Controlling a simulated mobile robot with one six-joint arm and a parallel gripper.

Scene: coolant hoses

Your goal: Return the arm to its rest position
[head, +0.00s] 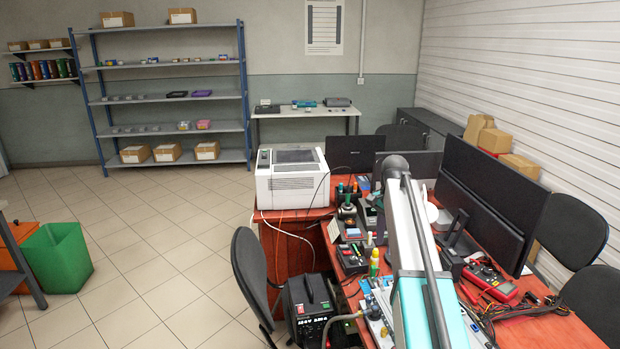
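My arm stands in the right foreground of the head view, a pale and teal link with a dark cable along it and a dark rounded part at its upper end. It rises in front of the red desk (290,237) and hides part of the desktop. My gripper does not show in this view, so its state and anything in it cannot be seen.
The desk carries a white printer (292,177), monitors (490,205), a red multimeter (489,283), tools and cables. A black chair (249,272) and a black box-shaped unit (308,306) stand at its left. A green bin (57,258) is farther left. The tiled floor between is clear.

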